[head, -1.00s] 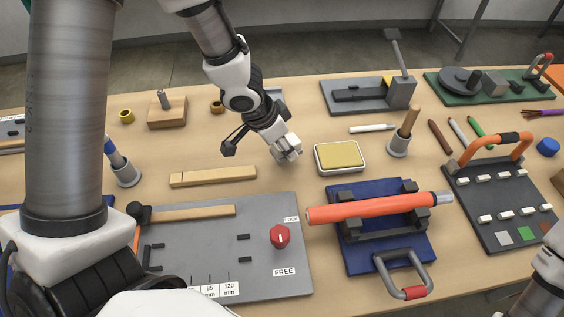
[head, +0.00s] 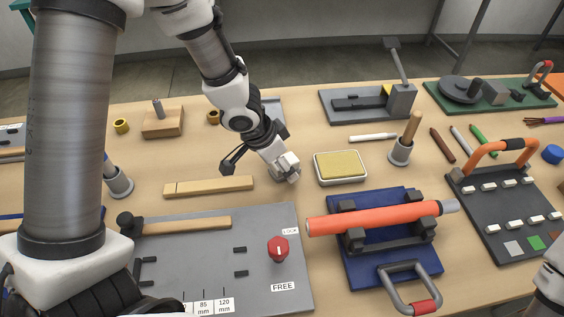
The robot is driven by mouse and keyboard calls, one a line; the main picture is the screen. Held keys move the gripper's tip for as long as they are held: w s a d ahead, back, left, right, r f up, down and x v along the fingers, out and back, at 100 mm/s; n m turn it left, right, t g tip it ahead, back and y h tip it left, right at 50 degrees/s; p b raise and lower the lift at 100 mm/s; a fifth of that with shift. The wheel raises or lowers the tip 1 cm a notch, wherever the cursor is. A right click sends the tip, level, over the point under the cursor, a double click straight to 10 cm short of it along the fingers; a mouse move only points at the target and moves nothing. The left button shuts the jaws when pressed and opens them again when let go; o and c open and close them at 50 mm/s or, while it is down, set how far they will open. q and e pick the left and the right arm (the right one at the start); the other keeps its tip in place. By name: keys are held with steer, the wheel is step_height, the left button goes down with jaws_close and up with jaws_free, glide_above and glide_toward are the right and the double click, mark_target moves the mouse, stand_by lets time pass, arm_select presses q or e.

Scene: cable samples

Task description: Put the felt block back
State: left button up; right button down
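No thing is clearly marked as the felt block. A yellow, felt-like pad (head: 341,165) lies flat in a shallow white tray (head: 343,184) right of the table's middle. My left gripper (head: 288,167) points down and to the right, just left of that tray and apart from it in the picture. Pale grey shapes show at its tip; I cannot tell whether they are only its fingers or a small block between them. My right gripper is out of view.
A long pale wooden bar (head: 208,187) lies left of the gripper. A grey board with a red knob (head: 278,248) and a blue stand with an orange tube (head: 375,217) are in front. A grey cup holding a wooden handle (head: 401,152) stands right of the tray.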

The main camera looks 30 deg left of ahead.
arm_select(q)
steer(key=p+v, duration=0.6)
steer(key=v, duration=0.6)
steer(key=shift+w+r, duration=0.1)
